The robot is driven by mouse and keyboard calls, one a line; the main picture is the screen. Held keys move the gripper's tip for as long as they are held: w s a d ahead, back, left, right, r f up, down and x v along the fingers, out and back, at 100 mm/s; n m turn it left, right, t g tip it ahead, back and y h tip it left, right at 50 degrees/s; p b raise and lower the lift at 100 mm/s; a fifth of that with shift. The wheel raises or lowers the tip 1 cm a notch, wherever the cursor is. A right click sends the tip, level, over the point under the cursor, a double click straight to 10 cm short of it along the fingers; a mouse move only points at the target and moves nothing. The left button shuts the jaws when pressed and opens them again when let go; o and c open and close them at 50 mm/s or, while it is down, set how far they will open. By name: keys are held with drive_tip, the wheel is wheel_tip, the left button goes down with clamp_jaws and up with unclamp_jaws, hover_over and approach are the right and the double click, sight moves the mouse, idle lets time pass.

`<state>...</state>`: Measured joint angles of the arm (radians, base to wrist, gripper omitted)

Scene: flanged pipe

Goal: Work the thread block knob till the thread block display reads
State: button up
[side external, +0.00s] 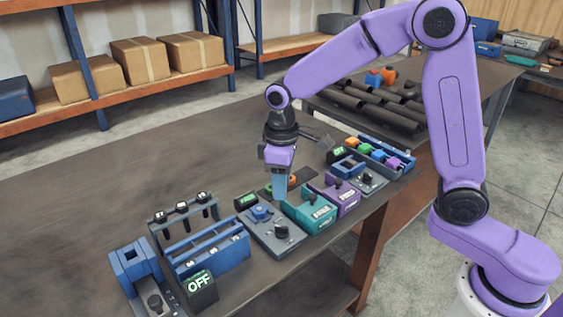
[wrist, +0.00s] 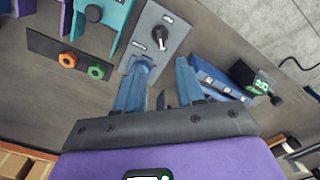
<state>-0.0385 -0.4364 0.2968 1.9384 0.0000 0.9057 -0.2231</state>
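A grey panel (side external: 262,240) carries a black knob (side external: 281,230) and a small blue block (side external: 260,212); a small display (side external: 246,201) with green text stands behind it. In the wrist view the panel's knob (wrist: 159,35) has a white pointer mark. A second grey panel with a knob (side external: 367,180) and a green-lit display (side external: 338,153) stands farther right. I cannot tell which is the thread block, nor read those displays clearly. My gripper (side external: 280,192) hangs by the first panel and teal box. In the wrist view my gripper (wrist: 161,72) has its blue fingers apart, apparently empty.
A teal box (side external: 309,212) and a purple box (side external: 335,194) stand right of the first panel. At left are a blue trough (side external: 210,253), a blue clamp with a knob (side external: 154,301) and a display reading OFF (side external: 200,288).

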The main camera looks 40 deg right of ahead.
drive_tip(key=shift+r, duration=2.5)
drive_tip(key=s+d+f+n, duration=0.1)
drive_tip(key=s+d, duration=0.2)
drive_tip(key=s, duration=0.6)
drive_tip(key=s+d+n, duration=0.2)
drive_tip(key=s+d, duration=0.2)
drive_tip(key=s, duration=0.5)
drive_tip(key=s+d+f+n, duration=0.1)
drive_tip(key=s+d, duration=0.2)
drive_tip(key=s, duration=0.6)
drive_tip(key=shift+d+f+n, duration=0.3)
drive_tip(key=shift+d+f, duration=0.05)
